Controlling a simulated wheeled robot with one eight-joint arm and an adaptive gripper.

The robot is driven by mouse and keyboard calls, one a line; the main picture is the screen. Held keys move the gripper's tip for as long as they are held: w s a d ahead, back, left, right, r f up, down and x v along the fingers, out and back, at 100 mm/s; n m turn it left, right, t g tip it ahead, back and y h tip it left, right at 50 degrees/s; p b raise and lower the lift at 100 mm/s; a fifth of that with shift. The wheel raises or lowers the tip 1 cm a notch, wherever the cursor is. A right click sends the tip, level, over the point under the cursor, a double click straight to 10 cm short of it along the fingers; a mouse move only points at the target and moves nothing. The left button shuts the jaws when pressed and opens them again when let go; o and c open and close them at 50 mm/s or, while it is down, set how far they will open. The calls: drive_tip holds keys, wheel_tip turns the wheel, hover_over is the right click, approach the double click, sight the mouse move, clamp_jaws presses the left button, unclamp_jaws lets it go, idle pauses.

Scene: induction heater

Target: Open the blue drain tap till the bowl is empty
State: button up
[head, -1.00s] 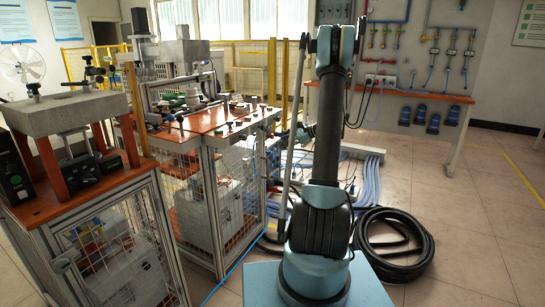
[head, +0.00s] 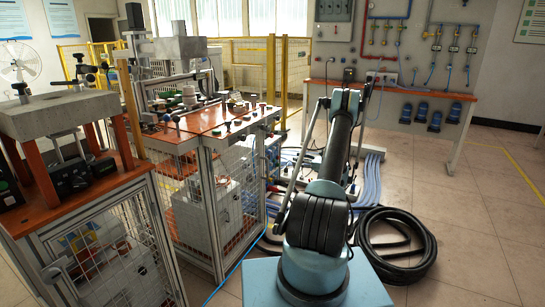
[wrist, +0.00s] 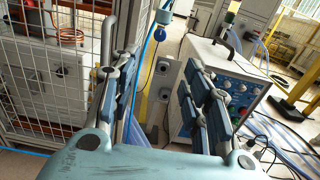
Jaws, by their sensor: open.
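In the wrist view, a small blue part (wrist: 160,34), which looks like the drain tap, sits beneath a pale, green-edged cup-like vessel (wrist: 165,15) that may be the bowl. Its contents cannot be seen. My gripper (wrist: 165,62) is open and empty, with its dark jointed fingers wide apart. The blue part shows beyond the gap between the fingers, apart from them. In the head view my arm leans forward and hides the tap and bowl, and the gripper cannot be made out.
A white control box with knobs (wrist: 232,82) stands close to the right finger. A caged bench (wrist: 45,85) stands left. In the head view, orange-topped benches (head: 215,122) stand left, blue hoses (head: 371,180) and a coiled black hose (head: 400,270) lie on the floor. Open floor lies right.

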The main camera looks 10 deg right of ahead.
sight(268, 152)
drive_tip(key=x, duration=1.7)
drive_tip(key=shift+w+a, duration=0.1)
drive_tip(key=shift+c, duration=0.5)
clamp_jaws()
